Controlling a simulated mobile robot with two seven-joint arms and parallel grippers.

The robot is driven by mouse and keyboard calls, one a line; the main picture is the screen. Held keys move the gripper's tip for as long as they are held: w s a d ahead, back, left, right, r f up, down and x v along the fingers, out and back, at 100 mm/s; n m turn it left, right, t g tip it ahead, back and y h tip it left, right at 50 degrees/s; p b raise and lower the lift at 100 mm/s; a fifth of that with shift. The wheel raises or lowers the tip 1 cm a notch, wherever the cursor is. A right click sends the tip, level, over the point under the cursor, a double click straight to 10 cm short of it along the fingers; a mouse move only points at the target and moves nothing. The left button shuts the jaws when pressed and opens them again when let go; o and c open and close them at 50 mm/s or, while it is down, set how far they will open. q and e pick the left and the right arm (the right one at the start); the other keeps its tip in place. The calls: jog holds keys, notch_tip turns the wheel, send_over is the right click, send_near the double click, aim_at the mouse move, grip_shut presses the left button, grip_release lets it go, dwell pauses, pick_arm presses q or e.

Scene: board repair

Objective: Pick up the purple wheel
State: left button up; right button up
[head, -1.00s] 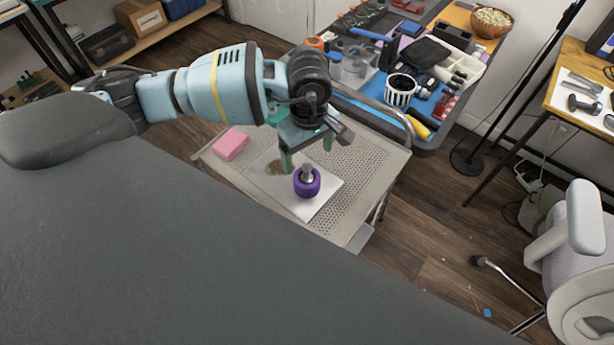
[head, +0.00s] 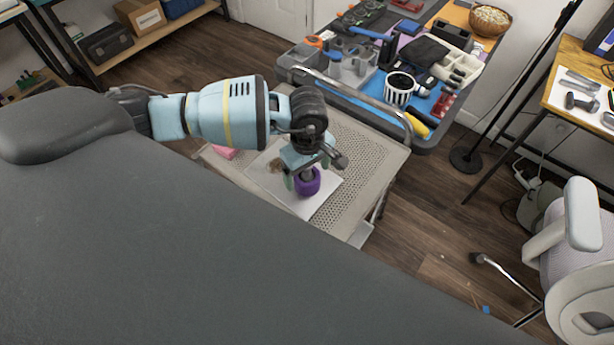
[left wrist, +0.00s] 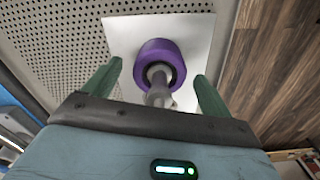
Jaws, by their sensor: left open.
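The purple wheel (head: 308,182) sits on a white sheet (head: 318,202) on the perforated cart top. In the left wrist view the wheel (left wrist: 160,62) has a grey metal stem at its centre that points towards the camera. My left gripper (head: 305,183) is at the wheel, with its green fingers pointing down. In the left wrist view the open fingers (left wrist: 156,85) stand on either side of the wheel's near part, with gaps visible on both sides. The gripper partly hides the wheel in the head view. My right gripper is in neither view.
A pink block (head: 224,152) lies on the cart (head: 365,160), partly behind my arm. A blue-topped workbench with a striped mug (head: 399,90) and tools stands behind the cart. A raised metal rail (head: 345,92) runs along the cart's far edge.

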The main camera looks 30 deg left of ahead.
pick_arm(q)
jog(key=c, duration=1.2)
jog(key=shift+r, duration=0.2)
jog(key=shift+c, duration=0.2)
jog(key=shift+r, duration=0.5)
notch_tip(320, 180, up, 2)
jog(key=shift+w+r, duration=0.1)
jog(key=shift+r, duration=0.1)
jog(key=s+a+r+b, duration=0.1)
jog(key=s+a, duration=0.8)
jog(key=s, duration=0.4)
jog(key=shift+a+r+b, duration=0.15)
jog(key=shift+a+b, duration=0.15)
